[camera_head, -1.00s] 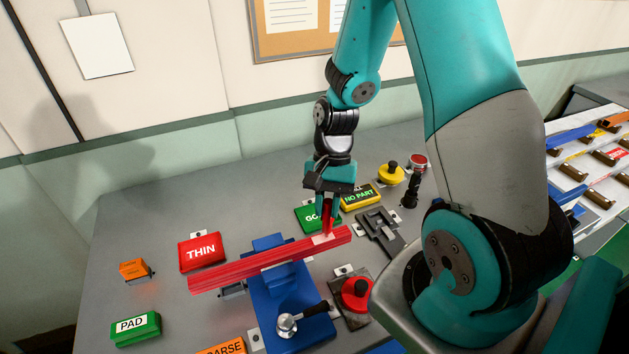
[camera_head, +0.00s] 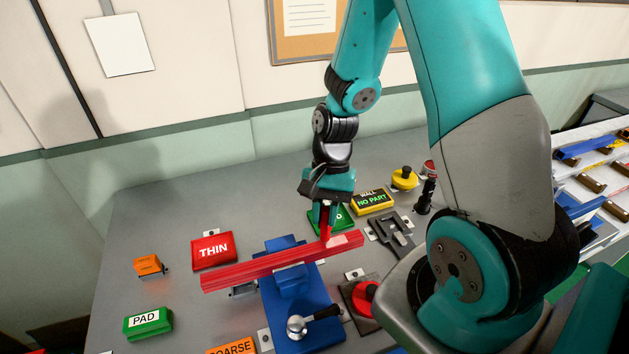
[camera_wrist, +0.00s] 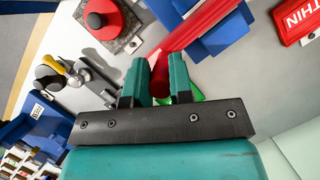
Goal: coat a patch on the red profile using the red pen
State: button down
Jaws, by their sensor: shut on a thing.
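The red profile (camera_head: 270,266) lies across the blue fixture (camera_head: 288,300), its right end overhanging to the right. A paler patch (camera_head: 347,240) shows on its top near that end. My gripper (camera_head: 326,208) is shut on the red pen (camera_head: 326,228), which points down at the profile just left of the pale patch. The tip is at the top face; whether it touches is too small to tell. In the wrist view my gripper (camera_wrist: 158,80) has the pen (camera_wrist: 160,68) between its teal fingers, with the profile (camera_wrist: 200,25) beyond; the pen tip is not clear there.
A red THIN block (camera_head: 213,251), a green PAD block (camera_head: 148,323) and an orange block (camera_head: 148,264) stand left. A silver-knobbed lever (camera_head: 298,326) is in front. A yellow NO PART sign (camera_head: 371,201) and a dark grey bracket (camera_head: 392,235) are behind right.

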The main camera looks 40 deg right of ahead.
notch_tip(320, 180, up, 8)
jog(key=p, duration=0.7)
jog(key=shift+w+a, duration=0.15)
jog(key=shift+a, duration=0.2)
